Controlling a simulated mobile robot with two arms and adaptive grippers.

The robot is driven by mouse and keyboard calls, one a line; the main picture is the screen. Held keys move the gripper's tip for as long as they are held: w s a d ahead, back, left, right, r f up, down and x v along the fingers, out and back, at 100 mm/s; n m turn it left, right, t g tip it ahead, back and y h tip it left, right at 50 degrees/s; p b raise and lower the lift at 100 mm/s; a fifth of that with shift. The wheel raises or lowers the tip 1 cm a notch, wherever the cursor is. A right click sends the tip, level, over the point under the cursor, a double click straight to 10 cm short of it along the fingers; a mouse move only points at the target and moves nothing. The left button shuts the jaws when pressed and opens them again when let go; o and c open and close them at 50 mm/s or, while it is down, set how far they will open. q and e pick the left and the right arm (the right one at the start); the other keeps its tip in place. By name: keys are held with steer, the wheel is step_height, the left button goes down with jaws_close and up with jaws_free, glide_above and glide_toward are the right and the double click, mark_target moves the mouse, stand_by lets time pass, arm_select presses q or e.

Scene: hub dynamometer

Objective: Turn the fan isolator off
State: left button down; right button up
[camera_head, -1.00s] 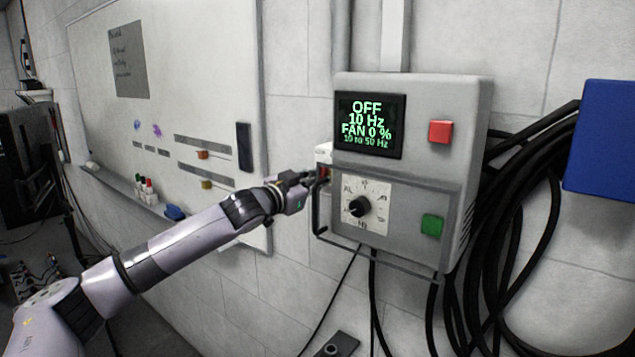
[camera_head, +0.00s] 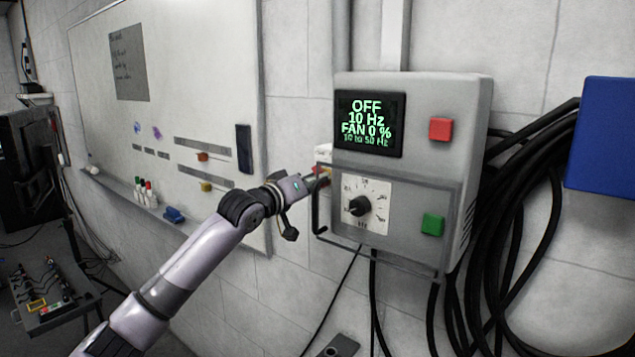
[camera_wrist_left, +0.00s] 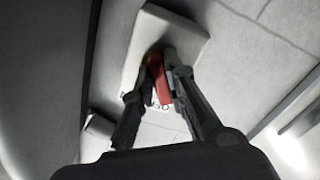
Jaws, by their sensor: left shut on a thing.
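The fan isolator is a small pale box (camera_head: 323,153) on the wall side, at the left of the grey control box (camera_head: 410,170). Its red handle shows in the left wrist view (camera_wrist_left: 160,82), with a little yellow behind it. My left gripper (camera_wrist_left: 158,88) is shut on the red handle, one finger on each side. In the head view the gripper (camera_head: 314,178) reaches in from the left and hides most of the handle. Lettering below the handle is partly covered by the fingers. My right gripper is not in view.
The control box screen (camera_head: 369,124) reads OFF, 10 Hz, FAN 0 %. A dial (camera_head: 360,206), a red button (camera_head: 440,129) and a green button (camera_head: 433,224) are on its front. A guard bar (camera_head: 317,210) stands close beside my gripper. Black cables hang at right.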

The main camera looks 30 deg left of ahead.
arm_select(q)
steer(key=shift+n, duration=1)
steer(key=c, duration=1.6)
jaws_free()
steer(key=shift+s, duration=0.1)
steer(key=s+a, duration=0.1)
steer(key=s, duration=1.1)
steer(key=shift+w, duration=0.1)
